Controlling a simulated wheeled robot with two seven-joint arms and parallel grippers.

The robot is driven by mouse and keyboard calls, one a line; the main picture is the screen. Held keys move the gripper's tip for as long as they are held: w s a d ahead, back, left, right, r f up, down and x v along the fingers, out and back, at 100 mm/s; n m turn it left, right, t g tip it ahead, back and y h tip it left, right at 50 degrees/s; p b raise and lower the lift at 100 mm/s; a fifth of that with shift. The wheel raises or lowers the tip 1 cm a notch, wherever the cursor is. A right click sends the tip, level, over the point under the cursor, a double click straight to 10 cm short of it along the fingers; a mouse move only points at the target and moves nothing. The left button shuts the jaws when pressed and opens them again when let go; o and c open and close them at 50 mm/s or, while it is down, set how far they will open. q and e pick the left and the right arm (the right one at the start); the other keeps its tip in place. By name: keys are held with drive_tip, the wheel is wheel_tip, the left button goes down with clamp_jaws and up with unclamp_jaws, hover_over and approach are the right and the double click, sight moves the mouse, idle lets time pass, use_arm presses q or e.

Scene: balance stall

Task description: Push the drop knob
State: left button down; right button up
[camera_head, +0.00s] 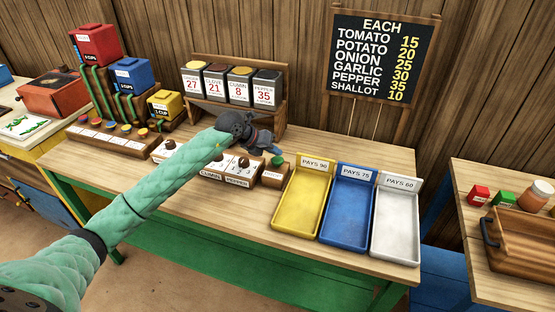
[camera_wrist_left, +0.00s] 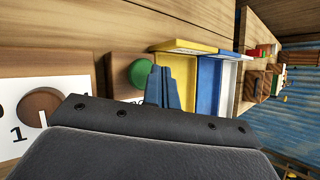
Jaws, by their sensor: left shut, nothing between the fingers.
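A green round knob (camera_head: 277,161) sits on a small wooden block (camera_head: 272,176) at the right end of a row of labelled knob blocks on the table; it is likely the drop knob, but its label is too small to read. In the left wrist view the green knob (camera_wrist_left: 139,73) shows just left of my fingers. My left gripper (camera_head: 268,147) is shut and empty, close above and behind the knob in the head view; its fingers also show in the left wrist view (camera_wrist_left: 163,88). I cannot tell whether they touch the knob. My right gripper is not in view.
Yellow (camera_head: 301,205), blue (camera_head: 348,206) and white (camera_head: 396,222) pay trays stand right of the knob. Spice bins (camera_head: 240,88) stand behind my gripper. A brown knob (camera_head: 244,163) with number marks sits left of the green one. A price board (camera_head: 380,55) stands at the back.

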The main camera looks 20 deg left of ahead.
sight(274, 160)
use_arm(q)
drive_tip(key=shift+f, duration=0.15)
idle(0.7)
drive_tip(key=shift+f+b, duration=0.25)
drive_tip(key=shift+b, duration=0.1)
drive_tip(key=shift+f+b, duration=0.5)
drive_tip(key=shift+f, duration=0.3)
idle(1.1)
drive_tip(key=shift+r, duration=0.1)
drive_tip(key=shift+r+p, duration=0.45)
drive_tip(key=shift+r, duration=0.7)
drive_tip(key=shift+r+p, duration=0.95)
drive_tip(key=shift+r, duration=1.55)
